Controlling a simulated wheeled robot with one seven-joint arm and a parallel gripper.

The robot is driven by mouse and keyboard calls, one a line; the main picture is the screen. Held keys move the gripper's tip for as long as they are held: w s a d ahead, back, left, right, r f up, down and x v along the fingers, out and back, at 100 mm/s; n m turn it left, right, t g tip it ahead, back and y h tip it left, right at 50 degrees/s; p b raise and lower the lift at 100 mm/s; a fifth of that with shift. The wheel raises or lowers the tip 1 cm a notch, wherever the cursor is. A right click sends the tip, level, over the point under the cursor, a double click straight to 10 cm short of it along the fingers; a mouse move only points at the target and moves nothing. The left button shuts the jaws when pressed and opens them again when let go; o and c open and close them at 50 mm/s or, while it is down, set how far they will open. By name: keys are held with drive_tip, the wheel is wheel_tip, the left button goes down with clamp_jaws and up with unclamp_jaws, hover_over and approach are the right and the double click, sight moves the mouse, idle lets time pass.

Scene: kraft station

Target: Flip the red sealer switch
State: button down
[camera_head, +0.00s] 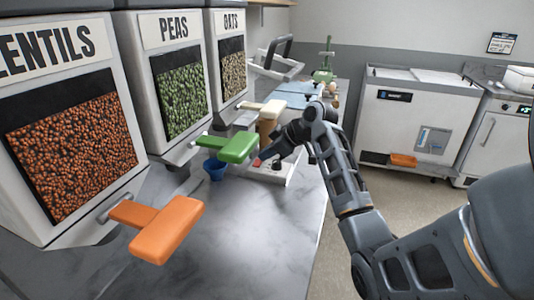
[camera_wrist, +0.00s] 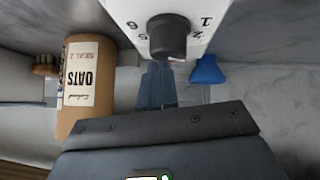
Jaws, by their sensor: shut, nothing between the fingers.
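The white sealer (camera_head: 275,178) sits on the counter beyond the green handle. A small red spot, likely the red switch (camera_head: 257,162), shows on it right beside my gripper (camera_head: 262,157). I cannot tell whether they touch. In the wrist view my shut, empty gripper (camera_wrist: 158,85) points at the white sealer panel (camera_wrist: 200,15), just below its black dial (camera_wrist: 168,37) with printed numbers. No red switch shows clearly in the wrist view, so its position cannot be read.
A brown oats pouch (camera_wrist: 82,85) with a white label stands left of my fingers; a blue cup (camera_wrist: 207,70) is to the right. Dispensers for lentils (camera_head: 75,140), peas (camera_head: 182,95) and oats (camera_head: 233,72) line the left. Orange (camera_head: 167,232) and green (camera_head: 238,147) handles stick out over the counter.

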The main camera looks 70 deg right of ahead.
drive_tip(key=shift+d+f+b, duration=0.2)
drive_tip(key=shift+f+b, duration=0.15)
drive_tip(key=shift+f, duration=0.1)
drive_tip(key=shift+a+r, duration=0.1)
drive_tip(key=shift+a, duration=0.05)
drive_tip(key=shift+a+r+p, duration=0.15)
drive_tip(key=shift+a+p, duration=0.5)
drive_tip(key=shift+a, duration=0.05)
